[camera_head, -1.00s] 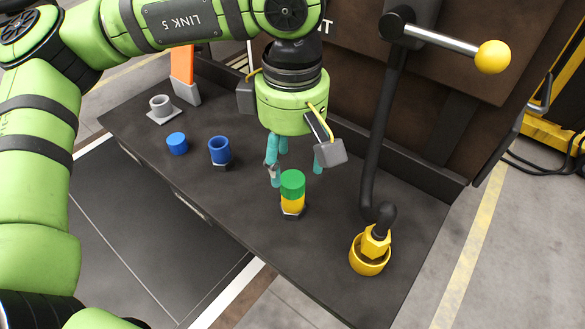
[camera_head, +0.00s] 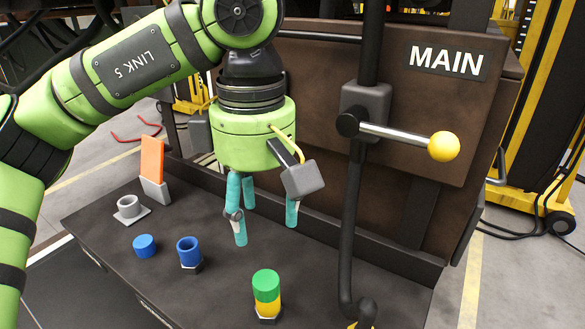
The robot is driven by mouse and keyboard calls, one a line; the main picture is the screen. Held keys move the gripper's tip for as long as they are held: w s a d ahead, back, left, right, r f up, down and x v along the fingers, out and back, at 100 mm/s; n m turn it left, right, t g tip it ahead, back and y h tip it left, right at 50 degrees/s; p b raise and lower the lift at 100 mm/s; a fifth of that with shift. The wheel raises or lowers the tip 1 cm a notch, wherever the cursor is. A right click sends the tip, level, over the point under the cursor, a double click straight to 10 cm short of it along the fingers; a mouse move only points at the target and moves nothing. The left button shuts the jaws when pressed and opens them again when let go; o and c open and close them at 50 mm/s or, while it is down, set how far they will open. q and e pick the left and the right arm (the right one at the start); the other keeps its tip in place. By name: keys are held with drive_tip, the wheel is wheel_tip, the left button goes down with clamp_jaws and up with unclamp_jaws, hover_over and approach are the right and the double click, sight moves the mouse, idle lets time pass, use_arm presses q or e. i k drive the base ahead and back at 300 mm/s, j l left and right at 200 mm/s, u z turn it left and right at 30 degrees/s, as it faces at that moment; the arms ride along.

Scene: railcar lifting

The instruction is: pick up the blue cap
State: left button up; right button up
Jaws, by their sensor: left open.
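The blue cap (camera_head: 145,246) is a short blue cylinder on the dark bench top, at the left. My left gripper (camera_head: 262,228) hangs above the bench with its teal fingers apart and nothing between them. It is to the right of the blue cap and higher than it. A blue open cup (camera_head: 189,252) stands on a dark nut-shaped base between the cap and the gripper. My right gripper does not show.
A grey ring on a plate (camera_head: 130,208) and an orange plate in a grey holder (camera_head: 153,170) stand at the back left. A green-topped yellow cylinder (camera_head: 266,292) stands in front. A lever with a yellow ball (camera_head: 444,146) juts out at the right, by the brown MAIN panel (camera_head: 440,100).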

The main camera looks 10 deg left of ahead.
sight(144, 246)
drive_tip(key=k, duration=1.5)
